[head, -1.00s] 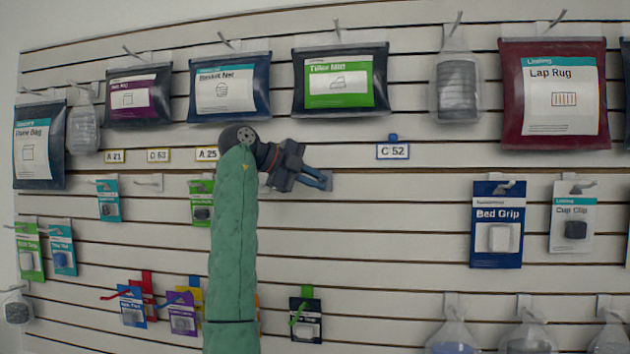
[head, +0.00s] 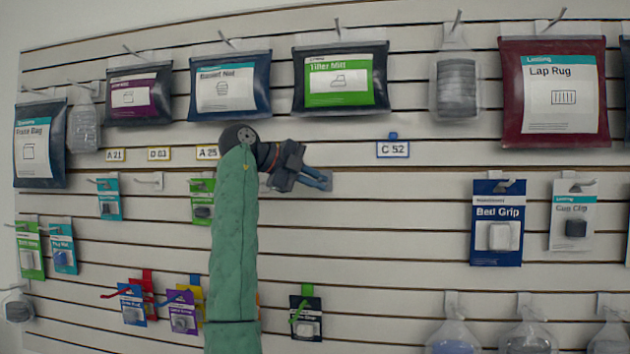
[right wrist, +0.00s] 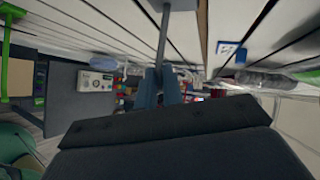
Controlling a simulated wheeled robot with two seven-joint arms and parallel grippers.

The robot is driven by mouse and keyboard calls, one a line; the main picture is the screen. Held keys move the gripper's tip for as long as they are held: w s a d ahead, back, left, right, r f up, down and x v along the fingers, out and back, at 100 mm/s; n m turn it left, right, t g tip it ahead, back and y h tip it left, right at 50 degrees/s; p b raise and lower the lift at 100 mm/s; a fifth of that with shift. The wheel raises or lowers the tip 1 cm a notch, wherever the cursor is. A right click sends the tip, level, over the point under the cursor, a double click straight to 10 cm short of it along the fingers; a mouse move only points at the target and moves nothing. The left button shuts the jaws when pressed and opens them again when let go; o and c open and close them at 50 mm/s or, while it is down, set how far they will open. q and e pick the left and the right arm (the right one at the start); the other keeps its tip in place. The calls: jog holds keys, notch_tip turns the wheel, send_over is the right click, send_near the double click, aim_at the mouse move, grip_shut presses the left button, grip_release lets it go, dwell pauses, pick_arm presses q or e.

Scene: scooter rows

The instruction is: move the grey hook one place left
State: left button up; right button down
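The grey hook (head: 328,181) sits on the slatted wall right of the middle-left pegs, below the green Tiller Mitt pouch. Its small backplate shows just past my fingertips, and the fingers hide most of it. My right gripper (head: 317,180) reaches it from the left, at the end of a green-sleeved arm. In the right wrist view a grey rod (right wrist: 163,35) runs down between my two fingers (right wrist: 165,85), which look closed on it. No packet hangs on this hook. My left gripper is out of view.
Label C 52 (head: 393,149) is right of the hook and label A 25 (head: 207,153) left. A green packet (head: 202,201) hangs behind my arm. An empty hook (head: 149,181) is further left. The Tiller Mitt pouch (head: 340,80) hangs above. Bare wall lies between hook and Bed Grip (head: 497,223).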

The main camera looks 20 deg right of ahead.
jog(key=c, duration=1.8)
grip_release()
jog(key=shift+w, duration=0.1)
jog(key=o, duration=0.3)
jog(key=shift+w+d+f, duration=0.15)
jog(key=shift+o, duration=0.2)
jog(key=b+v, duration=0.2)
jog(key=v, duration=0.5)
jog(key=shift+a+b, duration=0.4)
